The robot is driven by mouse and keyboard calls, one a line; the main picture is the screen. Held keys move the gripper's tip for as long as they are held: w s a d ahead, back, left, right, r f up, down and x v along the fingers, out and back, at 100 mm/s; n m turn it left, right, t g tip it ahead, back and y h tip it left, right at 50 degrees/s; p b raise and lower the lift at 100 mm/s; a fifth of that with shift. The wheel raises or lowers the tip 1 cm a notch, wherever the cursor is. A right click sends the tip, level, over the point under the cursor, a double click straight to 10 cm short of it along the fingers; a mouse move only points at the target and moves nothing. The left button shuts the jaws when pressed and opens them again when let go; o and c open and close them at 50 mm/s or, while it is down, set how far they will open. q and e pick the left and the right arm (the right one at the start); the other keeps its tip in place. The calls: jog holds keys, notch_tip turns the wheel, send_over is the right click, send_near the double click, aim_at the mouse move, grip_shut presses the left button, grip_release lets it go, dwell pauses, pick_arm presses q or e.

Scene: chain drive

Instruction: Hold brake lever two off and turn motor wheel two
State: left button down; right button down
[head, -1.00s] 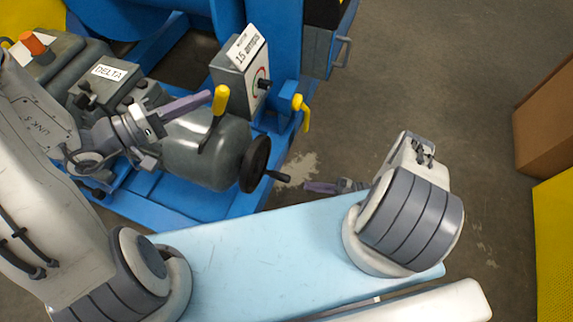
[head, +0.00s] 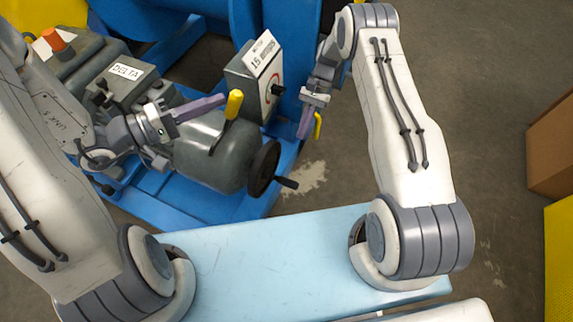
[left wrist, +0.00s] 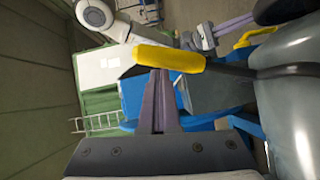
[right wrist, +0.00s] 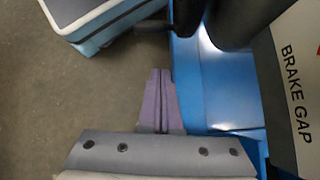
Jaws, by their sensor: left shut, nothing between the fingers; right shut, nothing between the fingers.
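A grey motor (head: 215,152) carries a black handwheel (head: 264,168) with a crank handle (head: 287,184) at its end. A yellow-tipped brake lever (head: 234,103) rises from the motor. No number two is readable on either. My left gripper (head: 223,101) is shut and empty, its tips at the lever's yellow grip. In the left wrist view the yellow grip (left wrist: 168,57) lies across the shut fingertips (left wrist: 160,75); it is not between them. My right gripper (head: 303,134) is shut and empty, above and right of the handwheel, apart from it. Its fingers also show in the right wrist view (right wrist: 160,75).
A gauge box (head: 246,88) stands behind the motor, with another yellow handle (head: 318,124) close beside my right gripper. A grey housing marked DELTA (head: 122,80) is at left. The blue frame (head: 200,205) lies below. Open floor (head: 480,100) is at right.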

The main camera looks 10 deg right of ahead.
jog(key=shift+w+a+r+n+h, duration=0.3)
jog(key=shift+w+r+n, duration=0.2)
jog(key=shift+n, duration=0.3)
jog(key=s+a+r+x, duration=0.1)
jog(key=x, duration=1.2)
jog(key=shift+s+r, duration=0.25)
jog(key=shift+r, duration=0.15)
jog(key=shift+a+f, duration=0.1)
jog(key=shift+a, duration=0.05)
